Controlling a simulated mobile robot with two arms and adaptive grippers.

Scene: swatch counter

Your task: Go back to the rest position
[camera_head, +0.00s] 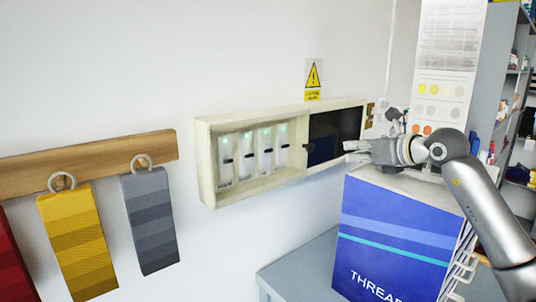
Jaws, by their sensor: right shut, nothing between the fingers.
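My right gripper (354,151) is at the right of the head view, on an arm that comes in from the right edge. It is shut and empty. It shows just in front of the dark panel (334,136) at the right end of the cream wall box (208,168), above the blue box. I cannot tell whether it touches anything. My left gripper is not in view.
The wall box holds several clear holders with green lights. A blue box (390,240) stands on a grey table (300,268). A yellow swatch (77,240) and a grey swatch (150,222) hang from a wooden rail (100,160). Shelves stand at far right.

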